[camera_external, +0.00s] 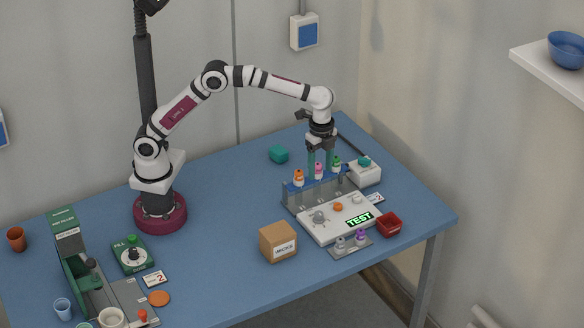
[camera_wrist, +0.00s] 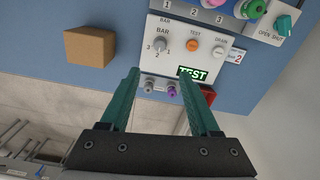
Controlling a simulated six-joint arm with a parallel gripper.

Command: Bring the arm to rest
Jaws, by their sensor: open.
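My gripper (camera_external: 320,160) hangs from the bent arm at the right part of the blue table, fingers pointing down. Its two teal fingers are apart. In the external view the fingertips overlap the pink-topped bottle (camera_external: 318,170) in the rack. In the wrist view my gripper (camera_wrist: 159,76) holds nothing, and the TEST sign (camera_wrist: 193,74) shows just beyond the fingertips. The bottles show at the top right there, apart from the fingers. Whether the fingers touch anything is not clear.
The rack (camera_external: 290,197) also holds orange-topped (camera_external: 298,177) and green-topped (camera_external: 336,164) bottles. A white panel (camera_external: 318,230), red tray (camera_external: 389,224), cardboard box (camera_external: 278,241) and white dispenser (camera_external: 366,174) stand close by. A teal block (camera_external: 279,154) lies behind. The table middle is clear.

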